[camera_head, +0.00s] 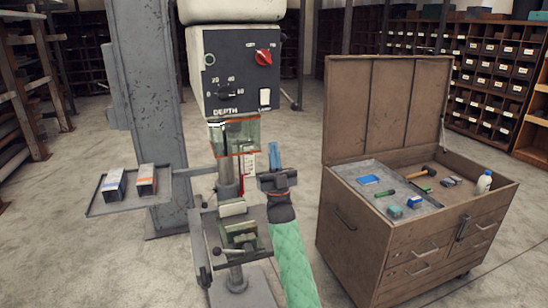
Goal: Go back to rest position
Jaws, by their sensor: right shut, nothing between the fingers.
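My right gripper (275,147) stands upright in the middle of the view, with blue fingers on a dark wrist and a green-sleeved arm coming up from the bottom. It is shut and empty, just right of the drill press (237,75) and its clear orange-edged guard (236,136). The vise (239,237) on the drill press table is left of my right wrist. My left gripper is out of view. I cannot make out a flanged pipe.
A side tray (100,209) with two small boxes sticks out left of the press. A brown tool chest (350,220) with an open lid and several tools stands at right. Bin shelves (490,75) line the back right. Bare floor (120,265) shows at front left.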

